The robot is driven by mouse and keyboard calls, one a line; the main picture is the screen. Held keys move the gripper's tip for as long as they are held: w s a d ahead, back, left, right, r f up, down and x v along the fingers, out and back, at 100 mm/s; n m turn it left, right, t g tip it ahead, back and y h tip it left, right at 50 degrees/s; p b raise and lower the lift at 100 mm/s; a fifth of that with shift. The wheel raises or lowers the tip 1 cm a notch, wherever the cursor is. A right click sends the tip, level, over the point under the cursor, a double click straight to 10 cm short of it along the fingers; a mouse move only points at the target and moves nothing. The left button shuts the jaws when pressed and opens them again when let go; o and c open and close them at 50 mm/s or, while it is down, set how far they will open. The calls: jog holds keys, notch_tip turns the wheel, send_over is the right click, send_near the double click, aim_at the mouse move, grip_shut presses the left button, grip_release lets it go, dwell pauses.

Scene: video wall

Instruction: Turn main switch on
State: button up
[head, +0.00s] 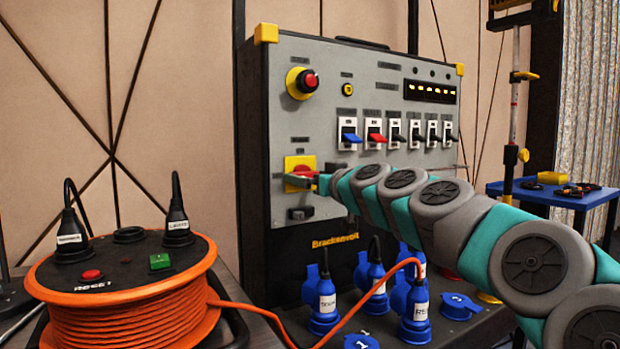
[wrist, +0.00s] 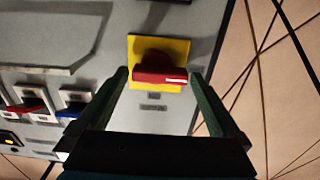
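The main switch is a red rotary handle (wrist: 160,76) on a yellow square plate (wrist: 178,48), set low on the left of the grey panel. In the head view the yellow plate (head: 299,162) shows, with the red handle partly hidden by my gripper (head: 308,180). In the wrist view my gripper (wrist: 160,92) has its two fingers spread apart, one on each side of the handle. The handle lies roughly crosswise in that view, with a white mark near one end. I cannot tell whether the fingers touch it.
The panel (head: 330,75) also carries a red emergency button (head: 306,82) and a row of toggle switches (head: 375,136). Blue plugs (head: 323,300) stand below my arm. An orange cable reel (head: 125,290) stands at the left, its cable crossing in front. A blue table (head: 560,195) is at right.

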jog(key=c, duration=1.1)
jog(key=shift+o, duration=0.2)
jog(key=m, duration=0.4)
jog(key=m+p, duration=0.1)
jog(key=m, duration=0.3)
jog(key=shift+r+m+p, duration=0.15)
jog(key=shift+m+p, duration=0.15)
jog(key=shift+p, duration=0.05)
jog(key=m+p, duration=0.2)
jog(key=m, duration=0.3)
jog(key=shift+w+r+p, duration=0.1)
jog(key=shift+r+p, duration=0.05)
jog(key=shift+p, duration=0.15)
jog(key=shift+d+m+p, duration=0.15)
jog(key=shift+m+p, duration=0.85)
jog(key=shift+m, duration=1.1)
